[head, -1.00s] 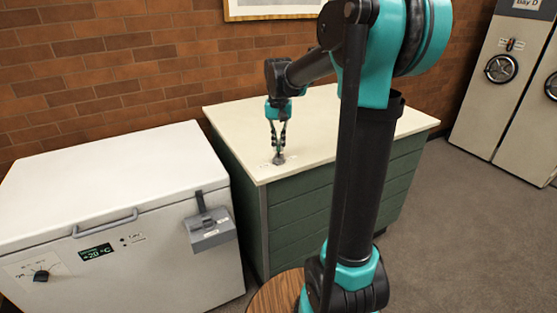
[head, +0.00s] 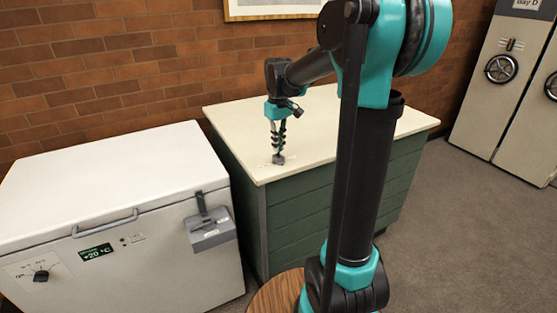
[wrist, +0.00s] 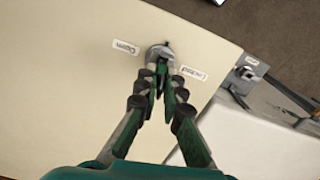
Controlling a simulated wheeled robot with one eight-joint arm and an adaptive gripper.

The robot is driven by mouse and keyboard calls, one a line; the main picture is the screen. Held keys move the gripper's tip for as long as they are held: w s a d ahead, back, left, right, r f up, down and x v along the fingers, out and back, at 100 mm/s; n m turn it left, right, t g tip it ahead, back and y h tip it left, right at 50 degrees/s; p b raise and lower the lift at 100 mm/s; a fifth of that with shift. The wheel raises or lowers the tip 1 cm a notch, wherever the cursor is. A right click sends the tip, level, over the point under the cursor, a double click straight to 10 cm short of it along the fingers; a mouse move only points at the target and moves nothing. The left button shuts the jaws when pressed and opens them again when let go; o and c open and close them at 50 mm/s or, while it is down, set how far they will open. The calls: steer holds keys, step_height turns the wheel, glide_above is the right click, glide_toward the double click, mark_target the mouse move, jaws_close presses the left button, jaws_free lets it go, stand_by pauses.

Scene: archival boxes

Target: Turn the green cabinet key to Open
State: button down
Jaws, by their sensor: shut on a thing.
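The green cabinet (head: 300,215) has a cream top. Near its front left corner sits the small grey key (head: 278,160), which also shows in the wrist view (wrist: 158,50). My gripper (head: 278,152) points down at it from above, and its fingertips (wrist: 160,70) are shut on the key. The fingers hide much of the key, so its exact pointing direction is hard to tell. In the wrist view, an Open label (wrist: 126,48) lies left of the key and a second label, apparently Locked (wrist: 191,73), lies to its right.
A white chest freezer (head: 110,190) with a grey latch box (head: 210,232) stands left of the cabinet. A brick wall (head: 120,60) is behind. Cream cabinets with handwheels (head: 501,69) stand at the far right. Carpeted floor (head: 450,240) is free on the right.

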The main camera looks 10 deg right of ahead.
steer(key=shift+n, duration=0.4)
steer(key=n, duration=0.7)
steer(key=shift+n, duration=0.5)
steer(key=n, duration=0.4)
steer(key=shift+n, duration=0.9)
